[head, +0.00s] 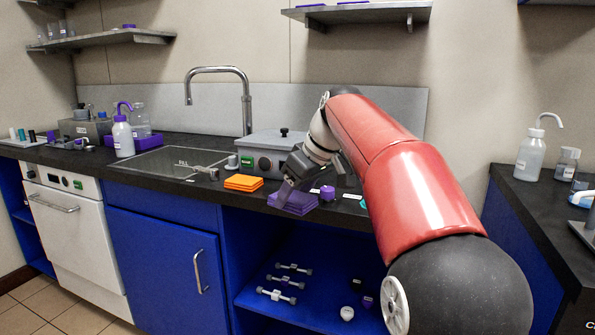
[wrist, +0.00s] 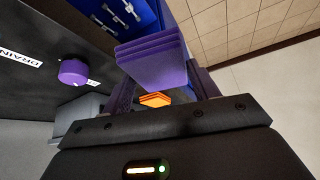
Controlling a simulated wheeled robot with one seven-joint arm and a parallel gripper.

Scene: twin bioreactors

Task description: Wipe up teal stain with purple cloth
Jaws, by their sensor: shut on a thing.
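The purple cloth (head: 293,203), a folded stack, is at the front edge of the dark counter, left of my red arm. My gripper (head: 287,188) is shut on it. In the wrist view the cloth (wrist: 152,64) sits between the two fingers of my gripper (wrist: 162,84). A small teal patch (head: 363,203) shows on the counter to the right, partly hidden by my arm; it may be the teal stain. No teal shows in the wrist view.
A folded orange cloth (head: 243,182) lies just left of the purple cloth. A purple knob (head: 327,193) is just right of it. A grey lidded box (head: 272,150) stands behind, and a sink (head: 170,162) is to the left. An open blue shelf is below.

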